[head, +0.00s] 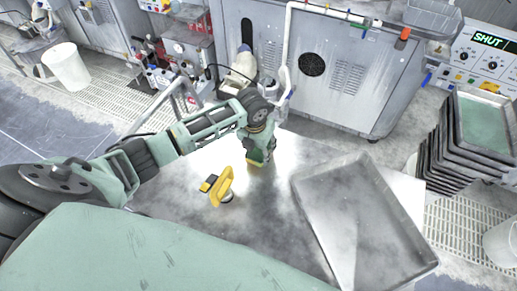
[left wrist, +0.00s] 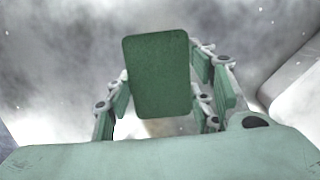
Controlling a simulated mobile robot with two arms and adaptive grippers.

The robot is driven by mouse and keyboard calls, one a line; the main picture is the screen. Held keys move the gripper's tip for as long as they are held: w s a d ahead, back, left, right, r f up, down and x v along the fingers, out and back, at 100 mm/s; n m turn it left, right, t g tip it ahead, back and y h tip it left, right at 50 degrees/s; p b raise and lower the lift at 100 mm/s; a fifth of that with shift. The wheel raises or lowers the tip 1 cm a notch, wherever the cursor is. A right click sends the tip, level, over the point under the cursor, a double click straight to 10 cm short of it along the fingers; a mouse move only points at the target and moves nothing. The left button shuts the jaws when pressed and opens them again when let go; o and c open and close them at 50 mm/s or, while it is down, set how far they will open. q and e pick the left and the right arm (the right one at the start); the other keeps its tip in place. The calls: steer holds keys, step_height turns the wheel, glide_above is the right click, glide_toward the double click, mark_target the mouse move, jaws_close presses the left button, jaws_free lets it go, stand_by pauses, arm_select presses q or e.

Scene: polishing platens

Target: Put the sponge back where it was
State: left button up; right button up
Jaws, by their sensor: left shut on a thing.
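The sponge (left wrist: 157,77) shows its dark green face in the left wrist view, between the fingers of my left gripper (left wrist: 160,95). In the head view my left gripper (head: 257,148) is over the far part of the metal table, shut on the sponge. A little green and yellow of the sponge (head: 255,157) shows there, low near the table top; I cannot tell if it touches. The metal table (head: 180,208) lies under it. My right gripper is not in view.
A yellow-handled tool (head: 222,187) stands on the table just left and nearer of the gripper. A large shallow metal tray (head: 355,215) covers the right of the table. A stack of trays (head: 450,150) stands farther right. A grey machine cabinet (head: 320,65) is behind.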

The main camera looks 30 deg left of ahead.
arm_select(q)
steer(key=shift+f, duration=0.75)
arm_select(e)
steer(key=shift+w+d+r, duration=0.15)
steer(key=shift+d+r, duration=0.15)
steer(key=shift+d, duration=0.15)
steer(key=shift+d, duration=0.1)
arm_select(q)
steer(key=shift+f, duration=0.2)
steer(key=o, duration=1.1)
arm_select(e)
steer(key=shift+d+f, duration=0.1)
